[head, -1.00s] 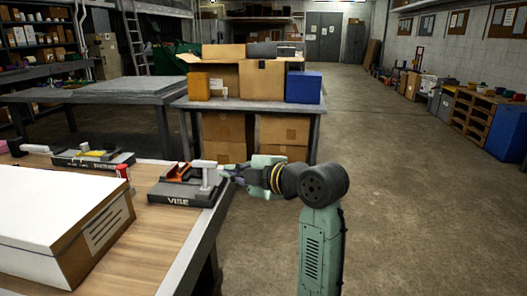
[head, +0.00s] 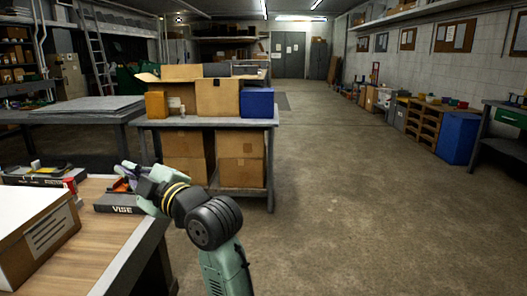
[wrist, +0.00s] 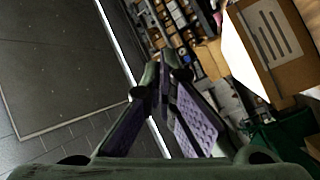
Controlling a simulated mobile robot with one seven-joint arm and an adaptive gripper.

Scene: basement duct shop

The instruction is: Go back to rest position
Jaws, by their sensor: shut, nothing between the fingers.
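My gripper (head: 122,172) is at the left of centre in the head view, at the end of my green and black arm.
The wooden workbench (head: 100,240) bears a white-topped box (head: 30,230) at the lower left. A table (head: 205,122) with cartons and a blue bin (head: 257,103) stands beyond. The concrete floor (head: 350,190) is clear at right. Crates (head: 428,122) line the right wall.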

